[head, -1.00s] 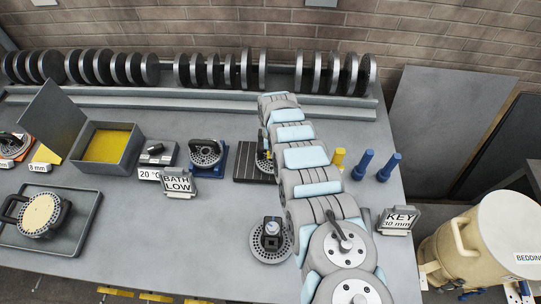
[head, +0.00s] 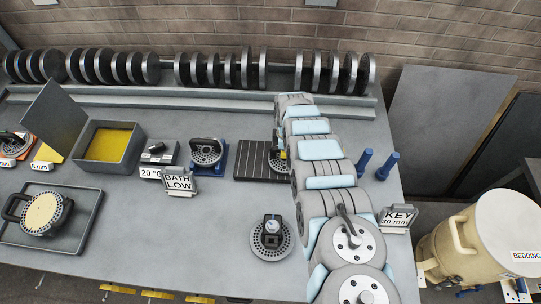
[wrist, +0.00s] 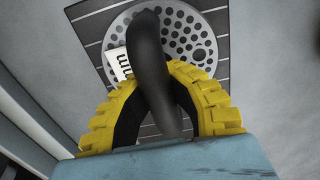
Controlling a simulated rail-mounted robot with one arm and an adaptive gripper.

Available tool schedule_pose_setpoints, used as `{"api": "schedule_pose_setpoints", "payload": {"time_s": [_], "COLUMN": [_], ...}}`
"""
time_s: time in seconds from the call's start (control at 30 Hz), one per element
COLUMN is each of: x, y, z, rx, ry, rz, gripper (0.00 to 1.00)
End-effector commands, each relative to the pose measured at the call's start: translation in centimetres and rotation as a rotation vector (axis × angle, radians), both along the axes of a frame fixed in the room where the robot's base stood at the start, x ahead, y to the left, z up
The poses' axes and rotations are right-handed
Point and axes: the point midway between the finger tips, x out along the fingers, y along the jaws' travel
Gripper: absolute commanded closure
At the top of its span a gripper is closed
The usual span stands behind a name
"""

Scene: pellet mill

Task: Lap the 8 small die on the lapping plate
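The lapping plate (head: 250,166) is a dark, grooved square plate at the middle of the bench. A die (wrist: 190,35), a round grey disc full of holes with a black loop handle, lies on its grooves. In the head view the die (head: 273,164) shows only in part, at the plate's right side; my arm hides the rest. My gripper (wrist: 157,95) has yellow ribbed fingers closed on the black handle. A white tag on the die reads "mm"; its number is hidden. In the head view my gripper (head: 281,150) is mostly covered by my arm.
Another handled die on a blue stand (head: 206,153) is left of the plate. A perforated disc with a dark block (head: 271,238) lies in front. Blue pegs (head: 388,166) and a KEY sign (head: 397,218) are right. An oil bath (head: 106,146) and tray (head: 88,222) are left.

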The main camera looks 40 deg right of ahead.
Motion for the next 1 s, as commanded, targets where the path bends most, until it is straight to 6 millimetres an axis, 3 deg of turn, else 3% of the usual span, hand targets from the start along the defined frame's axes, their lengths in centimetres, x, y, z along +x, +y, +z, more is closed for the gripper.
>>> {"api": "schedule_pose_setpoints", "payload": {"time_s": [0.33,1.0], "x": [0.4,2.7], "y": [0.1,2.2], "z": [0.2,0.1], "rx": [-0.004,-0.003], "ry": [-0.003,-0.004], "rz": [0.001,0.002], "gripper": [1.0,1.0]}}
